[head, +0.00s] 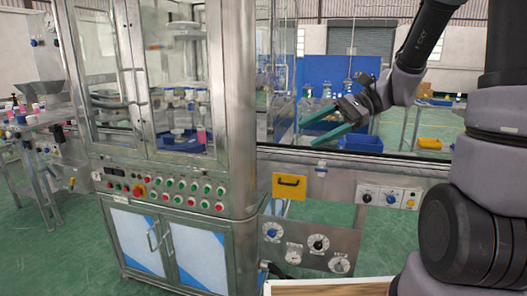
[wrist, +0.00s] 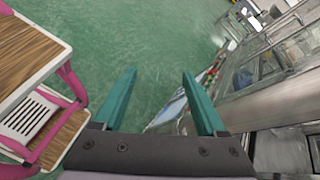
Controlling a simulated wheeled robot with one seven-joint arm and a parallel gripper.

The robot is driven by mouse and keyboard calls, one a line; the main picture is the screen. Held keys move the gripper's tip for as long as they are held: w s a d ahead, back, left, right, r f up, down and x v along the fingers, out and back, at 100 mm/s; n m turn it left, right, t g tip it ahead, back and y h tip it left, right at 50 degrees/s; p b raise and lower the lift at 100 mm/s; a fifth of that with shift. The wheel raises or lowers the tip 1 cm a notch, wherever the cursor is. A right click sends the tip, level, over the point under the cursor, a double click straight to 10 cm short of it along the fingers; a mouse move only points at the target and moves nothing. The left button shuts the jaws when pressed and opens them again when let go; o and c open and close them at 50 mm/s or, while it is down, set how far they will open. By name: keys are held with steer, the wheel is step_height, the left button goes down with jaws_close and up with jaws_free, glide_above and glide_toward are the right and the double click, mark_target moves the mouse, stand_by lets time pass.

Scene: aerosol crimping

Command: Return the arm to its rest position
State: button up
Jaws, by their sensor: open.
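My gripper (head: 328,124) has green fingers, which are apart with nothing between them. In the head view it hangs in the air at the upper right of centre, pointing left, in front of the machine's conveyor section. In the wrist view the two fingers (wrist: 158,98) stand wide apart over the green floor. My dark and grey arm comes in from the right of the head view.
A steel machine cabinet (head: 165,185) with a button panel stands left of my gripper. A control panel (head: 308,243) with dials is below. Blue (head: 362,142) and yellow (head: 430,143) bins lie behind. A pink-framed wooden-topped cart (wrist: 25,55) is left in the wrist view.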

steer(key=s+d+r+n+t+h, duration=0.7)
steer(key=d+r+t+h, duration=0.1)
steer(key=d, duration=0.4)
steer(key=shift+s+d+r+t+h, duration=0.15)
steer(key=shift+s+r+t+h, duration=0.3)
steer(key=shift+h, duration=0.75)
steer(key=shift+w, duration=0.1)
